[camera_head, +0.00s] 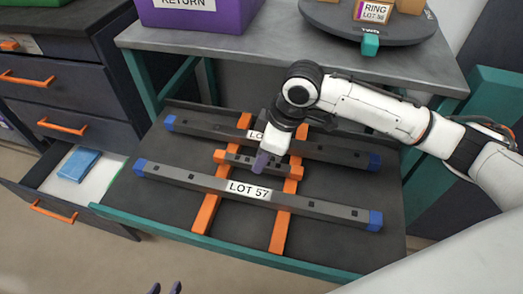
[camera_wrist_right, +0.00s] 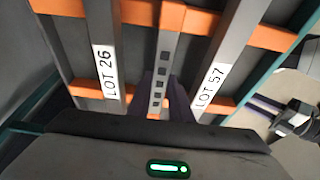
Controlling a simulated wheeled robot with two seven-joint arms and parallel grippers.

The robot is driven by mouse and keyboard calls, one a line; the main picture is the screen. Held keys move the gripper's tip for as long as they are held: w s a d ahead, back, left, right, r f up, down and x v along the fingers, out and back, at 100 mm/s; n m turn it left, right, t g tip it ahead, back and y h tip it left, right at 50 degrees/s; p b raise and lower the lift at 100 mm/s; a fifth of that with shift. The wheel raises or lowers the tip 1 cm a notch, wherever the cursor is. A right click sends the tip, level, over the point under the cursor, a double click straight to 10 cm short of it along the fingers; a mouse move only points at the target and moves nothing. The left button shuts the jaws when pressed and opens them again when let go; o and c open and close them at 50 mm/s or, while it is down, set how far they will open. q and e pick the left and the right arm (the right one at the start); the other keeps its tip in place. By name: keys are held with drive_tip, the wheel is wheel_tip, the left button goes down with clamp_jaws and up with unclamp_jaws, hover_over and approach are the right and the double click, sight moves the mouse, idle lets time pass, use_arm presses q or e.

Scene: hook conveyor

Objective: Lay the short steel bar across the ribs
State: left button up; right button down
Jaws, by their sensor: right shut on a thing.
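The short steel bar (camera_head: 240,159) is grey with dark square holes and orange ends. It lies between the two long bars, with its ends over the two orange ribs (camera_head: 206,212) (camera_head: 281,226). I cannot tell whether it touches the ribs. My right gripper (camera_head: 262,162) is shut on the middle of the short bar from above, with purple fingers. In the right wrist view the short bar (camera_wrist_right: 165,62) runs between the purple fingers (camera_wrist_right: 165,103).
A long bar labelled LOT 57 (camera_head: 325,207) lies in front, and one labelled LOT 26 (camera_wrist_right: 105,62) behind; both cross the ribs. A grey bench (camera_head: 240,45) holds a purple bin (camera_head: 200,14) and a turntable (camera_head: 400,32). An open drawer with a blue block (camera_head: 79,165) is left.

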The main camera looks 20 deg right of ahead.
sight(272, 165)
drive_tip(key=shift+f, duration=0.1)
drive_tip(key=c, duration=1.5)
unclamp_jaws()
drive_tip(key=shift+c, duration=0.2)
drive_tip(key=p+v, duration=0.2)
drive_tip(key=v, duration=0.8)
